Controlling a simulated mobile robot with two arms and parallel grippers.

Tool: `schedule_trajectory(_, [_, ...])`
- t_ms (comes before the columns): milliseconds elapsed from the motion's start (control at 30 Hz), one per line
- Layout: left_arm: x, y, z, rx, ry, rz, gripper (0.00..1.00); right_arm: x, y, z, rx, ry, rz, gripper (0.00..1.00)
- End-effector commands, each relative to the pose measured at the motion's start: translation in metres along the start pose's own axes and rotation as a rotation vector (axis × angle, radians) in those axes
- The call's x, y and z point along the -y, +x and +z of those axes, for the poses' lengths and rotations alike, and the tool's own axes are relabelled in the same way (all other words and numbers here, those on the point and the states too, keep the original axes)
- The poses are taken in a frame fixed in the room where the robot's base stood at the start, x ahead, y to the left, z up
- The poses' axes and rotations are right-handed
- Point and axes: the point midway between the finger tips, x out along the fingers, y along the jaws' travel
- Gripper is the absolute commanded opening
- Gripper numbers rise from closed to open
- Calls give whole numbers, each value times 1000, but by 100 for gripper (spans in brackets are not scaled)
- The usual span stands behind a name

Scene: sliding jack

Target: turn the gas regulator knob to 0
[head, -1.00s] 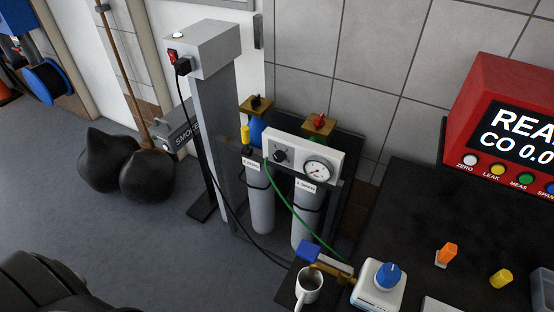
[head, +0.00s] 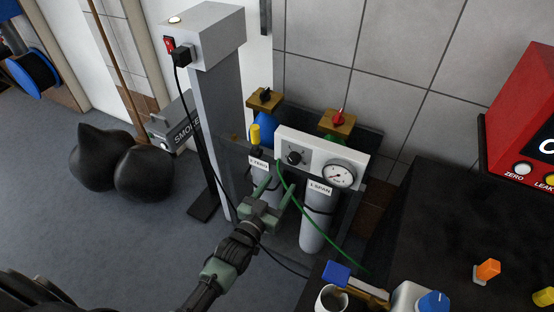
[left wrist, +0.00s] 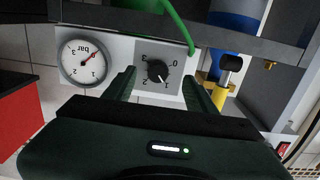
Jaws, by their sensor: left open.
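The black regulator knob (head: 294,157) sits on the left of the white gauge panel (head: 322,163), above two grey cylinders. In the left wrist view the knob (left wrist: 158,71), on a grey dial plate, appears between my two finger directions; its white mark seems to point near the 1. The dial picture is upside down. My left gripper (head: 275,186) is open and empty, with green fingers just below and in front of the knob, apart from it. The round pressure gauge (head: 339,175) is right of the knob; its red needle shows in the left wrist view (left wrist: 86,61). My right gripper is not seen.
A green hose (head: 306,211) hangs from the panel beside my fingers. A yellow-capped valve (head: 255,135) is left of the panel. A grey column (head: 212,120) with a black cable stands farther left. The dark bench (head: 450,235) with a mug (head: 331,299) is at right.

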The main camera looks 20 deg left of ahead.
Motion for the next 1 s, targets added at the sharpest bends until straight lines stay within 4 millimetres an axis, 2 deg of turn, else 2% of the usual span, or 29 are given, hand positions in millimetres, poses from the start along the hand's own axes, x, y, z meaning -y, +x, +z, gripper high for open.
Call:
schedule_trajectory(33, [0,2,-9,-22,-1,1,56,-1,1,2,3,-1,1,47])
schedule_trajectory(133, [0,10,-16,-37,-1,1,56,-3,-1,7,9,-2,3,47])
schedule_trajectory(333, [0,41,-17,-35,-1,1,56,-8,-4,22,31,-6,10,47])
schedule_trajectory(600, [0,75,-16,-31,-1,1,56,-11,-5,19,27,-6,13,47])
schedule_trajectory(967, [0,81,-16,-31,-1,1,56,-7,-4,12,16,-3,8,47])
schedule_trajectory(1000, [-1,81,-16,-31,-1,1,45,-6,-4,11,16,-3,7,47])
